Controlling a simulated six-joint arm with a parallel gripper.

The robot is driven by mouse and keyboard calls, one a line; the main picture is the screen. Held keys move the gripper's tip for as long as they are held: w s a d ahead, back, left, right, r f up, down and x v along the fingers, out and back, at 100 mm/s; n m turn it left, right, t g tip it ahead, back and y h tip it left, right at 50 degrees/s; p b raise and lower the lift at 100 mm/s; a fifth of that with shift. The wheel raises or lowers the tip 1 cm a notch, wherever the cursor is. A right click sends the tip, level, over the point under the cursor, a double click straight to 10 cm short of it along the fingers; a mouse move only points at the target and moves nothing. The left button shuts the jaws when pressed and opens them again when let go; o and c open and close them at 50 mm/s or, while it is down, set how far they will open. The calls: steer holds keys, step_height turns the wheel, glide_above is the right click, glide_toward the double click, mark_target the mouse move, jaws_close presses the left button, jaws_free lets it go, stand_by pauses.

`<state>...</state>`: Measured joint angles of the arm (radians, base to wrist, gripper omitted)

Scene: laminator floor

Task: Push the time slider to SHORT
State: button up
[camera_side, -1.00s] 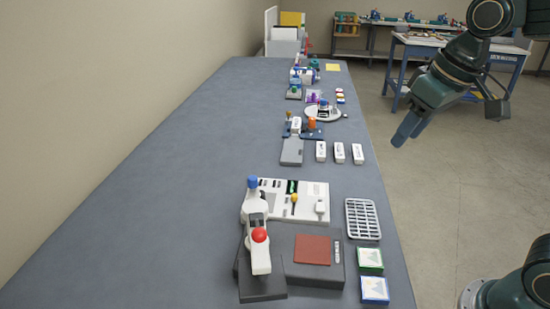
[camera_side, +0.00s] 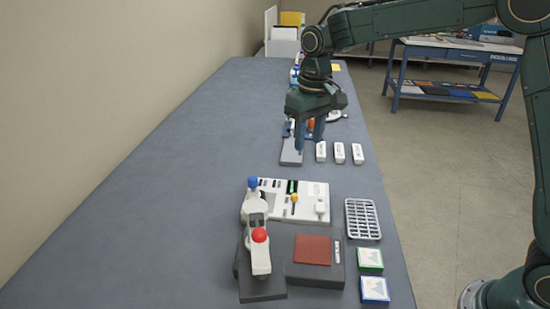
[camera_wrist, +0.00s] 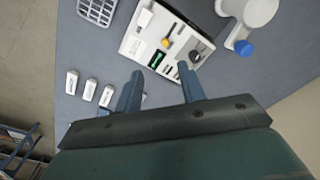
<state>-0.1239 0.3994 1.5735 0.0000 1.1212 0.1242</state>
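A white control panel (camera_side: 310,188) lies on the bench behind the grey laminator base. It carries a yellow slider knob (camera_side: 295,198) in a dark slot, and a white knob (camera_side: 320,208) to its right. In the wrist view the panel (camera_wrist: 137,46) shows the yellow knob (camera_wrist: 166,43) beside a small green-lit display (camera_wrist: 157,58). The lettering is too small to read, so I cannot tell where SHORT is. My gripper (camera_side: 309,143) is pointing down, open and empty, above the bench beyond the panel. Its two fingers (camera_wrist: 160,71) are apart in the wrist view.
A white lever with a blue knob (camera_side: 252,183) and a red knob (camera_side: 260,235) stands left of the panel. A white rack (camera_side: 362,219) and picture cards (camera_side: 370,260) lie to the right. Several white blocks (camera_side: 339,153) lie near my gripper. The bench's left side is clear.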

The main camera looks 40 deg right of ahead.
mark_target(294, 195)
steer(key=shift+g, duration=0.3)
steer(key=w+f, duration=0.1)
steer(key=w+a+f, duration=0.1)
steer(key=f, duration=0.1)
steer(key=shift+w+f, duration=0.1)
steer(key=shift+w, duration=0.2)
steer(key=shift+f, duration=6.85)
steer(key=shift+c, duration=0.2)
jaws_close()
